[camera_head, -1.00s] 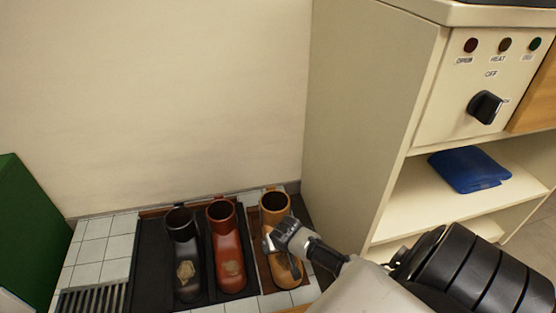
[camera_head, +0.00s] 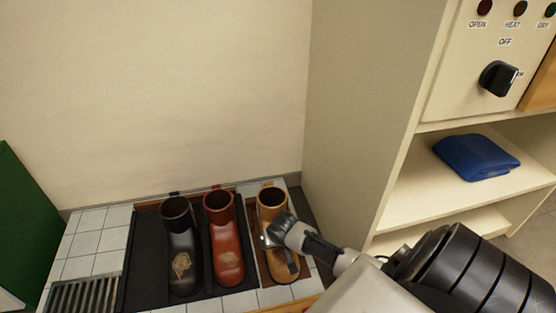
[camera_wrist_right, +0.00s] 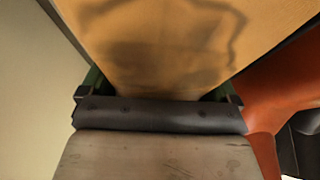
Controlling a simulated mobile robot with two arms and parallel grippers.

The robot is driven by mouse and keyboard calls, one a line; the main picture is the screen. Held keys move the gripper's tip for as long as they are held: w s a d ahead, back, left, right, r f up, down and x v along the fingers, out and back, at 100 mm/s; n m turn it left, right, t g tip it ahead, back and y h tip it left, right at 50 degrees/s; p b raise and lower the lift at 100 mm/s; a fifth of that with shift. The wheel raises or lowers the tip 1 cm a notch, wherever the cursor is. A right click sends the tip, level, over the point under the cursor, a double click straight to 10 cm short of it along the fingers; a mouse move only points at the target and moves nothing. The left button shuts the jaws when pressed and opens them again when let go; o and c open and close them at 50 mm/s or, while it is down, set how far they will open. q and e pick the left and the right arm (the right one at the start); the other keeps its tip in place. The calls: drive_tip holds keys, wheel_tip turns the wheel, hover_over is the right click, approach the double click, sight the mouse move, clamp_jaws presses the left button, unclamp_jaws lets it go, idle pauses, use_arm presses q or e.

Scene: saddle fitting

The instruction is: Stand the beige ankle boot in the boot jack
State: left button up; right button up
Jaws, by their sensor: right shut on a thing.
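The beige ankle boot (camera_head: 270,210), tan in the picture, stands upright at the right end of a row of boots in the head view. A brown board (camera_head: 257,279) shows under and beside it, which may be the boot jack; whether the sole is fully seated there is hidden. My right gripper (camera_head: 269,240) comes in from the right and is shut on the boot at its front side. In the right wrist view the boot's tan surface (camera_wrist_right: 160,40) fills the upper middle, above a dark bar. My left gripper is not in view.
A red-brown boot (camera_head: 220,215) stands close left of the beige one, with a black boot (camera_head: 178,220) beyond it. A cream cabinet (camera_head: 365,110) stands on the right, with a blue folded cloth (camera_head: 476,157) on its shelf. White tiles (camera_head: 98,230) are clear at the left.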

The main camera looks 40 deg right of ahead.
drive_tip(key=o, duration=1)
drive_tip(key=shift+f, duration=0.1)
drive_tip(key=shift+c, duration=0.2)
